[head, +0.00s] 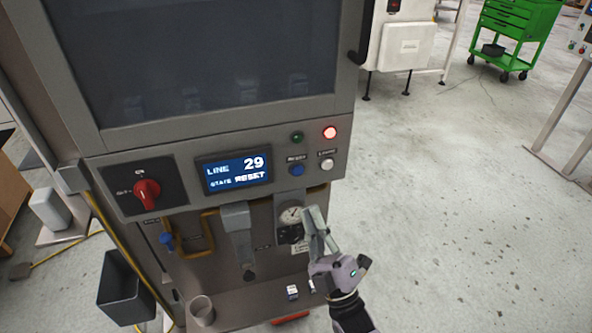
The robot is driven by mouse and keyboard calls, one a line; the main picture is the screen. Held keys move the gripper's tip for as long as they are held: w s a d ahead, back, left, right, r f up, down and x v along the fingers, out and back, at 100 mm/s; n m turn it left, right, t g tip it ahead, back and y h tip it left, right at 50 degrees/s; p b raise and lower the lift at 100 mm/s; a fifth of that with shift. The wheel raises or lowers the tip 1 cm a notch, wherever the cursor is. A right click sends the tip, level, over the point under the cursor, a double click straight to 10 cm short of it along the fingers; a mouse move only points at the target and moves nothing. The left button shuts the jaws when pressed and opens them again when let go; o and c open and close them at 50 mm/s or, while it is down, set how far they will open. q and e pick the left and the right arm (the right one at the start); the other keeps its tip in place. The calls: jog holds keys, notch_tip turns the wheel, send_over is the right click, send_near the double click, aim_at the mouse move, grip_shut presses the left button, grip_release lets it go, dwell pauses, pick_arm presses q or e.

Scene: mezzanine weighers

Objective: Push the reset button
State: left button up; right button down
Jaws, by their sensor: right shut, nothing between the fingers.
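The machine's control panel (232,187) has a blue button (297,170) and a white button (327,165) side by side at its right end. Small labels sit above both, too blurred to read surely. A dark green round part (297,137) and a glowing red one (330,132) are above them. The display (234,173) reads "LINE 29" and "STATE RESET". My right gripper (314,212) is shut and empty, fingers pointing up, below the two buttons in the picture and apart from them. It partly covers the area beside a round gauge (291,215). My left gripper is out of view.
A red rotary knob (147,193) is at the panel's left. Below the panel are yellow pipes, a grey cup (202,310) on a ledge and a dark bin (125,287). Open floor (450,230) lies to the right, with a green tool cart (515,25) far back.

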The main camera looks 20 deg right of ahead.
aim_at(298, 171)
jog(key=w+b, duration=0.3)
jog(key=w, duration=0.5)
jog(key=shift+w, duration=0.4)
jog(key=shift+a, duration=0.1)
jog(key=shift+w, duration=0.1)
dwell(1.3)
jog(key=shift+w, duration=0.3)
jog(key=shift+w+b, duration=0.45)
jog(key=shift+b, duration=0.05)
dwell(0.5)
jog(key=shift+s, duration=0.1)
jog(key=shift+s+p, duration=0.35)
jog(key=shift+s, duration=0.45)
